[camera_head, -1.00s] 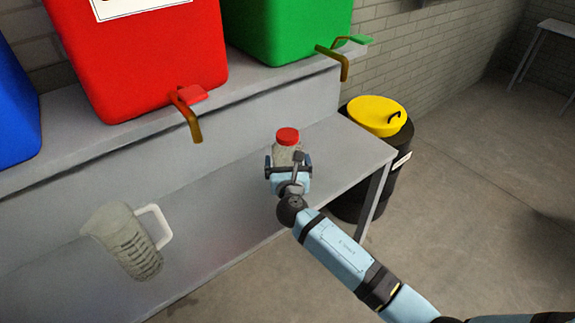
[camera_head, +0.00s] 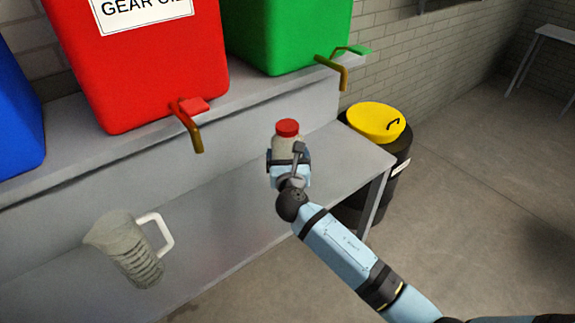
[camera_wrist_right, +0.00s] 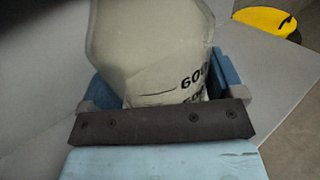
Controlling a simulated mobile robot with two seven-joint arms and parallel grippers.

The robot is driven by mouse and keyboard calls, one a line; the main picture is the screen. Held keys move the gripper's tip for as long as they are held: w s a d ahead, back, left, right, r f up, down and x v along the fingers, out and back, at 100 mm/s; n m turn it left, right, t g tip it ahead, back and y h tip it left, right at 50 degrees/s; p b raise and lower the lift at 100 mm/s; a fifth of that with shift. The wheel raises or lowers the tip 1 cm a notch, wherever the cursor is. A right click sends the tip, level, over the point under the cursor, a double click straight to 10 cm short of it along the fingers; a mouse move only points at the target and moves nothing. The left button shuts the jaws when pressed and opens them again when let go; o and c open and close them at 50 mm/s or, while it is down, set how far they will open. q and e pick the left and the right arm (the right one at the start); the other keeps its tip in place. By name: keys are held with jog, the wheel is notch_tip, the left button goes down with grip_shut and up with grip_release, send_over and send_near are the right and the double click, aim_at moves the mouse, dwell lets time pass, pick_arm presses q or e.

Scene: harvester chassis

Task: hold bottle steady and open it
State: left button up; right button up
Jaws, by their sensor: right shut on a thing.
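The bottle (camera_head: 285,146) is pale and translucent with a red cap (camera_head: 288,128) on top. It stands upright at the grey bench, and its lower part is hidden behind my right gripper (camera_head: 288,166). My right gripper is shut around the bottle's body. In the right wrist view the bottle (camera_wrist_right: 150,50) fills the space between the blue fingers, with "600" printed on its side. The cap does not show in that view. My left gripper is not in any view.
A clear measuring jug (camera_head: 125,250) with a white handle stands at the lower left. Red (camera_head: 140,70) and green (camera_head: 285,35) tanks with brass taps stand on the upper ledge. A black drum with a yellow lid (camera_head: 377,121) stands right of the bench (camera_head: 345,155).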

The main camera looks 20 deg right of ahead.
notch_tip(320, 180, up, 15)
jog(key=p, duration=0.2)
send_over(288, 127)
jog(key=shift+f, duration=0.2)
jog(key=o, duration=0.4)
jog(key=c, duration=0.7)
jog(key=s+d+p, duration=0.1)
jog(key=s+p, duration=0.1)
jog(key=s, duration=0.1)
jog(key=s+d+n+y+p, duration=0.1)
jog(key=s+p, duration=0.2)
jog(key=s, duration=0.1)
jog(key=s+d+y+p, duration=0.1)
jog(key=s+p, duration=0.1)
jog(key=s, duration=0.1)
jog(key=shift+s+d+f, duration=0.15)
jog(key=shift+d+f, duration=0.1)
jog(key=shift+f, duration=0.05)
jog(key=shift+c, duration=0.2)
jog(key=s+d+r+n+y+p, duration=0.1)
jog(key=s+p, duration=0.3)
jog(key=s, duration=0.4)
jog(key=shift+s+n+t+y, duration=0.2)
jog(key=shift+n+t+y, duration=0.15)
jog(key=shift+y, duration=0.35)
